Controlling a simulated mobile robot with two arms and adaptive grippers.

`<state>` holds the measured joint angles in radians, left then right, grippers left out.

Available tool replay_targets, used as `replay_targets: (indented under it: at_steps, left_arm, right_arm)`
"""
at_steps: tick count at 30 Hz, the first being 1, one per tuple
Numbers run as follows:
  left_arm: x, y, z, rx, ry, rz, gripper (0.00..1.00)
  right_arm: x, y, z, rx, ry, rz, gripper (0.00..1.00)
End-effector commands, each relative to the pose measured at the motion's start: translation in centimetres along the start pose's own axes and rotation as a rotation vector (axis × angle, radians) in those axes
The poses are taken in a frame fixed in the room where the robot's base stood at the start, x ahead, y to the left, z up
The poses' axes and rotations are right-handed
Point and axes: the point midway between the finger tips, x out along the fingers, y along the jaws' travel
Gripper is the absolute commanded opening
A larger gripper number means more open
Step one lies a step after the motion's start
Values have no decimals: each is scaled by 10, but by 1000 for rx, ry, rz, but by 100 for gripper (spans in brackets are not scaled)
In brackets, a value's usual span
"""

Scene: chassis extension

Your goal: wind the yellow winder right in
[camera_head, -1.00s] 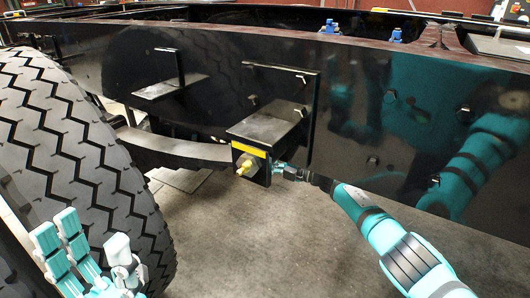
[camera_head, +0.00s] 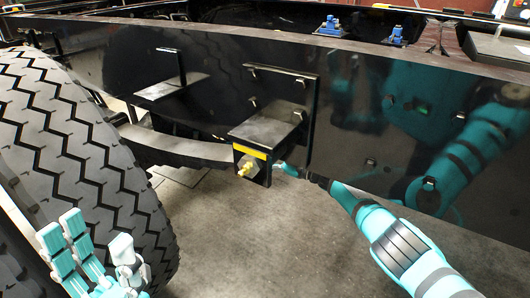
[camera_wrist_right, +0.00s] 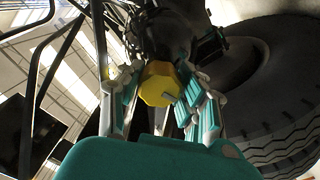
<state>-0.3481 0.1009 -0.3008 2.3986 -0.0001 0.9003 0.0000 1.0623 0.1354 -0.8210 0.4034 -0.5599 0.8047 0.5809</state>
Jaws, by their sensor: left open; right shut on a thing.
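The yellow winder (camera_wrist_right: 157,84) is an eight-sided yellow knob in the right wrist view. My right gripper (camera_wrist_right: 160,90) is shut on it, with teal fingers on both sides. In the head view a black bracket (camera_head: 262,132) with a yellow stripe carries a brass-yellow fitting (camera_head: 247,166) on its near face. My right gripper (camera_head: 288,170) is at the right edge of this bracket, its fingertips mostly hidden behind it. I cannot tell how far in the winder is. My left gripper (camera_head: 95,245) is open and empty at the lower left.
A large black tyre (camera_head: 85,160) fills the left, close to my left gripper. The long glossy black chassis rail (camera_head: 390,110) runs behind the bracket and mirrors my arm. The grey floor (camera_head: 240,245) below is clear.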

Motion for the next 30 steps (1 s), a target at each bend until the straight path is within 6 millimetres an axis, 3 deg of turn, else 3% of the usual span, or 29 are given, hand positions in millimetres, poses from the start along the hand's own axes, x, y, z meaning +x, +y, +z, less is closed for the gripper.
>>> replay_targets:
  at_steps: [30]
  left_arm:
    - [10, 0, -3, 1, 0, -1, 60]
  right_arm:
    - [-4, -5, 7, 965, -14, 0, 4]
